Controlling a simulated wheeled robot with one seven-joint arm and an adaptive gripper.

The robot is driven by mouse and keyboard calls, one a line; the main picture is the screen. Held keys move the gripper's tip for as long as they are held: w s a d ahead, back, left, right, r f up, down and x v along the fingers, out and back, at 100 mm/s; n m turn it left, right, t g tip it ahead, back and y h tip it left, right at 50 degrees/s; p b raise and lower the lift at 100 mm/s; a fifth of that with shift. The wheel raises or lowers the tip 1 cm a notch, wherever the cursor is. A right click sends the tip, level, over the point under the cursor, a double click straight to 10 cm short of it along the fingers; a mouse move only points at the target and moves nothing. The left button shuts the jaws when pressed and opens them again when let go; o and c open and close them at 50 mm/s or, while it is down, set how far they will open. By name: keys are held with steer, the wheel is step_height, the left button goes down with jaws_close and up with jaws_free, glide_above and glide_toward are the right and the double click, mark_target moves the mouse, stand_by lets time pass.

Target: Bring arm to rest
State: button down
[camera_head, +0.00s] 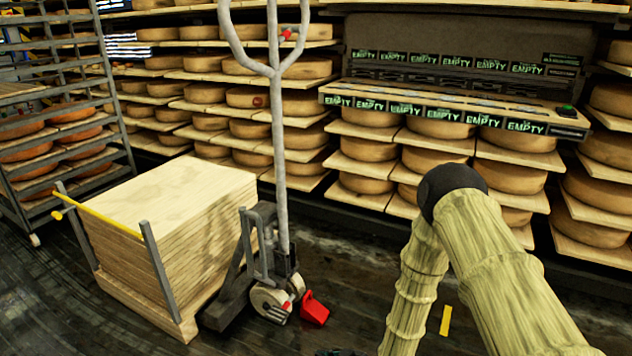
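My arm (505,270) shows at the lower right, in a pale yellow-green ribbed cover. It bends at a black joint (450,185), and one section runs down to the bottom edge. My gripper is not recognisable in this view. A small dark shape (340,352) is cut off at the bottom edge, and I cannot tell what it is.
A stack of wooden boards (170,195) stands at left with a pallet jack (262,260) beside it. A red object (314,309) lies by its wheels. Cheese shelves (365,165) fill the back; a metal rack (60,120) stands far left. Dark floor (350,290) is open between jack and arm.

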steer(key=s+d+f+m+g+h, duration=0.1)
steer(key=s+d+f+m+h, duration=0.2)
steer(key=s+d, duration=0.35)
steer(key=s+d+f+m+g+h, duration=0.2)
steer(key=s+d, duration=0.2)
steer(key=s, duration=0.6)
steer(key=s+d+r+m+g+h, duration=0.1)
steer(key=s+d+m+g+h, duration=0.3)
steer(key=s, duration=0.6)
steer(key=s+d+r+m+g, duration=0.1)
steer(key=s+d+r, duration=0.1)
steer(key=s+d, duration=0.6)
step_height(320, 180, up, 37)
steer(key=s+a+p, duration=0.1)
steer(key=a+p, duration=0.1)
steer(key=p, duration=3.5)
steer(key=shift+a+f+t+p, duration=0.15)
steer(key=shift+t+p, duration=0.15)
steer(key=shift+p, duration=0.1)
